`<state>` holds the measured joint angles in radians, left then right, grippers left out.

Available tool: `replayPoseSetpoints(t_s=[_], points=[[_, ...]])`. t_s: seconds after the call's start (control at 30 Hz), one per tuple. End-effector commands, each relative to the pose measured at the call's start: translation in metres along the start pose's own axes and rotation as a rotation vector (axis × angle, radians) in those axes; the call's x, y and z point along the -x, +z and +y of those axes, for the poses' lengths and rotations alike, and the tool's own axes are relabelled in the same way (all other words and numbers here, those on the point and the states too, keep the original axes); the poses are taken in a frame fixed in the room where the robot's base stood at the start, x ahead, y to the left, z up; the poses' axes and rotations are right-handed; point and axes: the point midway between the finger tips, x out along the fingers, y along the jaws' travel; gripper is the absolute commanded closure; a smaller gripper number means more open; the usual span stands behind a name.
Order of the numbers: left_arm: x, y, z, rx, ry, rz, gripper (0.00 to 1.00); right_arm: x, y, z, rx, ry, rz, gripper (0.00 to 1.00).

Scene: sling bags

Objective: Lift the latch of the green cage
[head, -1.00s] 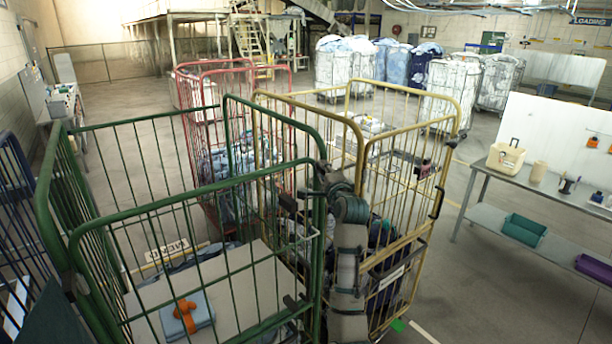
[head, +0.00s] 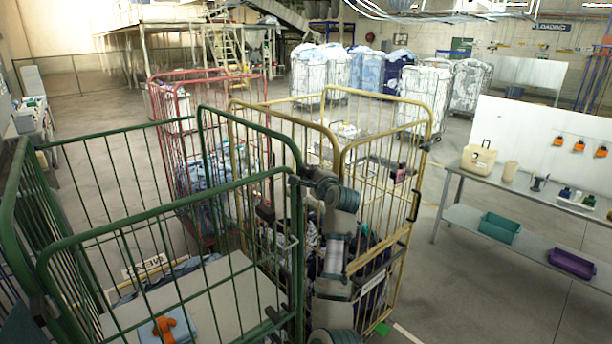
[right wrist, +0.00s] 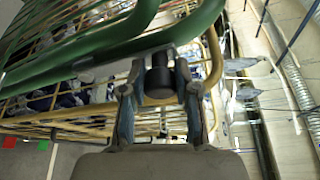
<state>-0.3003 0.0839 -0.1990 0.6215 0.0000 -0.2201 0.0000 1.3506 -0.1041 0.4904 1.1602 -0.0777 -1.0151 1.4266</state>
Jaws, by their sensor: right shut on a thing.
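The green cage (head: 170,211) stands open-topped at the front left in the head view. Its green tubes also cross the upper left of the right wrist view (right wrist: 100,52). My right gripper (head: 300,183) is at the cage's near right corner post, just below the top rail. In the right wrist view, its two fingers (right wrist: 160,98) are on either side of a dark cylindrical latch knob (right wrist: 159,76) beside the green tube. They are shut on it. The latch is too small and hidden to make out in the head view. My left gripper is not in view.
A yellow cage (head: 381,143) with cloth inside stands close behind my right arm. A red cage (head: 208,75) is behind the green one. A grey table (head: 525,193) with bins is at the right. Open floor lies between the yellow cage and the table.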

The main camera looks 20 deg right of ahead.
Motion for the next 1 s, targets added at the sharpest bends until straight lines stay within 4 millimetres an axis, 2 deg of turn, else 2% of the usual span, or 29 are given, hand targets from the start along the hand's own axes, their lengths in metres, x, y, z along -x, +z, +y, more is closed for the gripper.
replayPoseSetpoints(t_s=[0.03, 0.1, 0.13, 0.23, 0.53, 0.67, 0.77, 1.0], points=[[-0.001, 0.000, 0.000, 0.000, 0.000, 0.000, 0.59, -0.002, -0.007, 0.006, -0.002, 0.013, 0.010, 1.00], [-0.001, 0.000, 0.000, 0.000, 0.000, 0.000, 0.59, -0.002, -0.007, 0.007, -0.002, 0.013, 0.010, 1.00], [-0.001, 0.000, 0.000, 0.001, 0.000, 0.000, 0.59, -0.002, -0.008, 0.007, -0.002, 0.013, 0.010, 0.67], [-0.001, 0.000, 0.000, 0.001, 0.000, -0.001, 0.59, -0.002, -0.008, 0.006, -0.002, 0.012, 0.010, 0.43], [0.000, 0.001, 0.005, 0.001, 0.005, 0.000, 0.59, 0.002, 0.004, 0.003, 0.005, 0.004, 0.004, 0.43], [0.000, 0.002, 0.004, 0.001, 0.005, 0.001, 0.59, 0.010, 0.005, 0.002, 0.006, 0.002, 0.004, 0.43], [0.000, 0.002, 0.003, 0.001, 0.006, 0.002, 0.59, 0.024, 0.006, 0.002, 0.005, 0.000, 0.004, 0.43], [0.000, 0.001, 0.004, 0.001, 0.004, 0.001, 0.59, 0.073, -0.002, 0.003, 0.000, 0.002, 0.006, 0.43]])
